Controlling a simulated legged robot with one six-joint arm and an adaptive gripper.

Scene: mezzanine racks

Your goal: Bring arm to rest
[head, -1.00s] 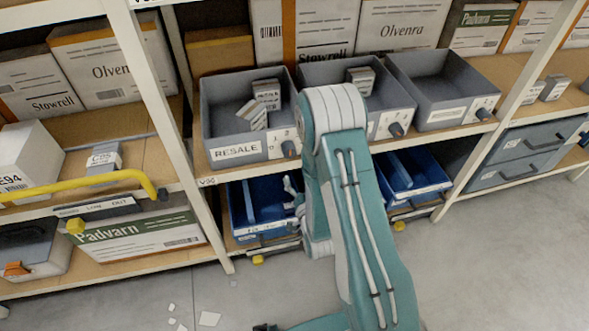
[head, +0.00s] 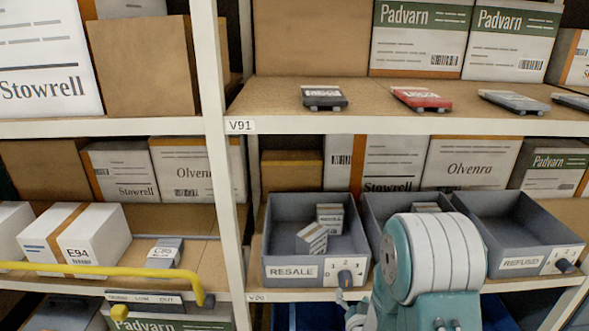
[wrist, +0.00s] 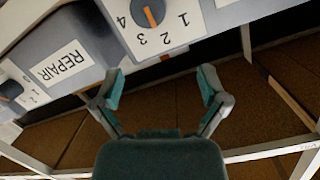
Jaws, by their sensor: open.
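My arm rises at the bottom right of the head view, in front of the middle grey bin (head: 375,205). My gripper (wrist: 160,85) shows in the wrist view with its two fingers spread apart and nothing between them. Beyond the fingertips are a bin front with a REPAIR label (wrist: 62,64) and a numbered plate with an orange-marked dial (wrist: 150,14). They appear upside down or tilted there. The gap between fingers and bin is hard to judge. In the head view the gripper is mostly hidden low behind the arm.
The RESALE bin (head: 318,250) holds small boxes, and the REFUND bin (head: 515,235) looks empty. A yellow rail (head: 100,270) crosses the left bay. White rack uprights (head: 215,150) flank the bins. Flat devices, one of them red (head: 421,98), lie on the shelf above.

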